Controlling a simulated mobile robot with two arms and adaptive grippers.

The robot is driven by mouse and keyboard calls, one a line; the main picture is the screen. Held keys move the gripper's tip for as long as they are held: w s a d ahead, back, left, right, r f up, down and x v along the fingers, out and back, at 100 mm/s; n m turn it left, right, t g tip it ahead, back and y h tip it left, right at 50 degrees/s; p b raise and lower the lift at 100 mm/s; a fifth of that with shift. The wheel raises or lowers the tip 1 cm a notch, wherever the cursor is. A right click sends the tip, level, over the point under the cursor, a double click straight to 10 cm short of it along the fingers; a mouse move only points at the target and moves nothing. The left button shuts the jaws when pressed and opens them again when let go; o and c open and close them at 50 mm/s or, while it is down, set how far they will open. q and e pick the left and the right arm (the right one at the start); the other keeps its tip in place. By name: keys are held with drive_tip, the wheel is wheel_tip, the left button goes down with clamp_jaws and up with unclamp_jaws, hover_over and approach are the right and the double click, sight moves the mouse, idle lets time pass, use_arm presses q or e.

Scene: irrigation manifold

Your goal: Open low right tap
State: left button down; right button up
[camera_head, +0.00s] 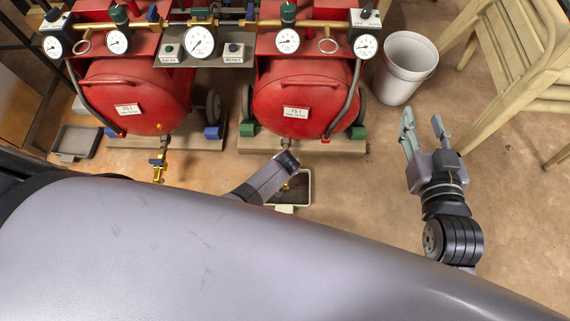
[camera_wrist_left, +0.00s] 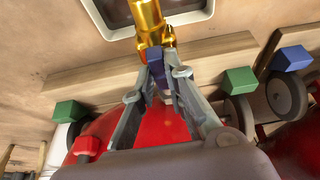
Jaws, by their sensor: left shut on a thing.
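The low right tap is a brass fitting (camera_wrist_left: 150,22) with a dark blue handle (camera_wrist_left: 160,70), in the left wrist view. My left gripper (camera_wrist_left: 162,78) is shut on this handle, one finger on each side. In the head view my left gripper (camera_head: 284,163) is below the right red tank (camera_head: 303,95) and hides most of the tap. I cannot tell how far the handle is turned. My right gripper (camera_head: 422,124) is open and empty over the floor at the right.
A drip tray (camera_head: 303,190) lies under the right tap. The left red tank (camera_head: 130,88) has its own low brass tap (camera_head: 158,167). Gauges and brass pipes run above the tanks. A white bucket (camera_head: 405,68) and wooden chairs (camera_head: 510,75) stand at the right.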

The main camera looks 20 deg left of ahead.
use_arm(q)
drive_tip(key=c, duration=1.6)
unclamp_jaws()
drive_tip(key=v, duration=1.2)
